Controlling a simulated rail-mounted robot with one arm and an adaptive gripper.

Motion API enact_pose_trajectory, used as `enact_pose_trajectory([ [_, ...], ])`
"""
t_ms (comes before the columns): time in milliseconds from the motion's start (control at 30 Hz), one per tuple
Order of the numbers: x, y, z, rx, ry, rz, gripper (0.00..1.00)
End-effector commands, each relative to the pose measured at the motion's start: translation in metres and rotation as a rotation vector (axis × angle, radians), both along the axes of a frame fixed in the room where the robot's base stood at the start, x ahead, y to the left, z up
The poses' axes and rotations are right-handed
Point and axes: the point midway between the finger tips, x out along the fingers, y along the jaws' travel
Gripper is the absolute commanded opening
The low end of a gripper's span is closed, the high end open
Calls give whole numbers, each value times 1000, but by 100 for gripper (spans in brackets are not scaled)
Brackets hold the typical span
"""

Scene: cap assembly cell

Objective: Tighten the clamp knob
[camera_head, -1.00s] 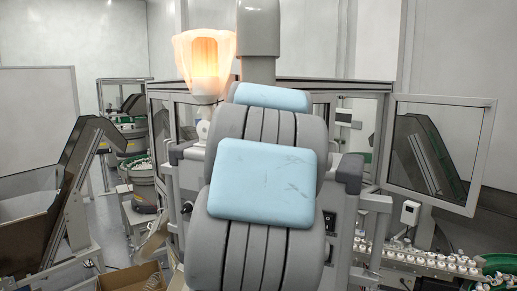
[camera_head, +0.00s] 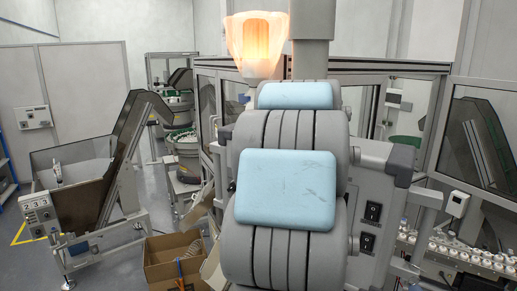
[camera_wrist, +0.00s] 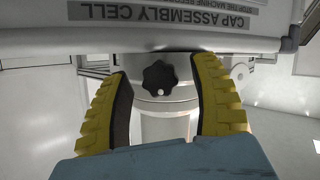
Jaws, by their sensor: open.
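The clamp knob (camera_wrist: 160,77) is black and lobed, with a small pale spot low on its face. It sits on a pale round column (camera_wrist: 165,128) in the middle of the wrist view. My gripper (camera_wrist: 163,66) is open, with one yellow ribbed finger on each side of the knob. Gaps show between the knob and both fingers; I cannot tell how far the fingers reach in depth. In the head view my arm hides the gripper and the knob.
A panel marked "CAP ASSEMBLY CELL" (camera_wrist: 165,12) spans the top of the wrist view, close above the knob. In the head view, a cardboard box (camera_head: 165,272) and a feeder with a sloped conveyor (camera_head: 122,165) stand left. A row of white caps (camera_head: 465,252) lies right.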

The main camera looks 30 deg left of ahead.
Motion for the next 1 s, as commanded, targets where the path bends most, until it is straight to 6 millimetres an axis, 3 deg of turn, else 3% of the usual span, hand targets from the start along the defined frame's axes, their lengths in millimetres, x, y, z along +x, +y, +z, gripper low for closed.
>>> enact_pose_trajectory([
  [1000,-1,2,-1,-668,-285,1,62],
])
